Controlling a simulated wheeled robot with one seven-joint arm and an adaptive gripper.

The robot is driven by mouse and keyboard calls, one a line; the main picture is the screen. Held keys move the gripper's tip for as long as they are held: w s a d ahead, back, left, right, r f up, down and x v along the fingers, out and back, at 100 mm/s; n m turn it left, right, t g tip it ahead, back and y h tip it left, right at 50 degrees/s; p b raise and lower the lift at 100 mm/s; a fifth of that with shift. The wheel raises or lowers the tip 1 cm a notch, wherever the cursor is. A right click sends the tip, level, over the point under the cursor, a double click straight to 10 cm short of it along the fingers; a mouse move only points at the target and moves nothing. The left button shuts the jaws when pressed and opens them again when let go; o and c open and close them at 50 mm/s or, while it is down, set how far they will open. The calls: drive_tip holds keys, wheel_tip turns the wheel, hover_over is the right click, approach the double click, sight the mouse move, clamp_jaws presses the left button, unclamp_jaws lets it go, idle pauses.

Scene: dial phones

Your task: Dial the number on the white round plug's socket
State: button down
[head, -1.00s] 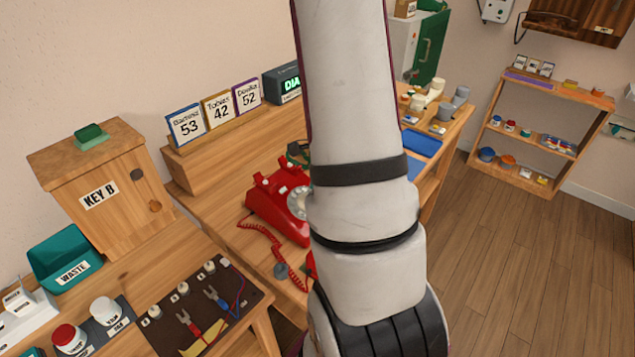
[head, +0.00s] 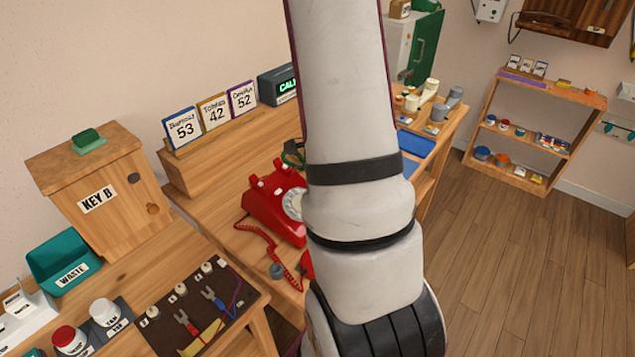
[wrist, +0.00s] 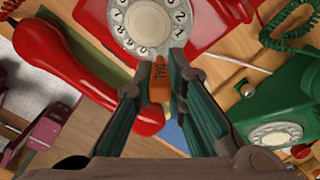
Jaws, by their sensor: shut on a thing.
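My gripper (wrist: 160,88) is shut on an orange stick marked DIAL (wrist: 159,80). Its tip is at the lower edge of the white rotary dial (wrist: 146,22) of the red phone (wrist: 205,22); I cannot tell whether it touches. In the head view the red phone (head: 268,207) is partly behind my arm, which hides the gripper. The red handset (wrist: 75,70) lies off the phone in the wrist view. A dark board (head: 237,290) holds several small white pieces and red and blue forked leads; I cannot identify the white round plug or read its socket's number.
A green phone (wrist: 280,105) stands close on the right. Cards reading 53 (head: 184,130), 42 (head: 214,112) and 52 (head: 243,100) stand on a wooden ledge behind the red phone. A dark display box (head: 277,86) is beside them. Open floor lies to the right.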

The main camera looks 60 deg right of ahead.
wheel_tip(320, 180, up, 6)
drive_tip(key=s+p, duration=0.2)
drive_tip(key=p, duration=0.3)
drive_tip(key=shift+s+r+p, duration=0.2)
drive_tip(key=shift+s+p, duration=0.15)
drive_tip(key=shift+s, duration=0.05)
idle(1.1)
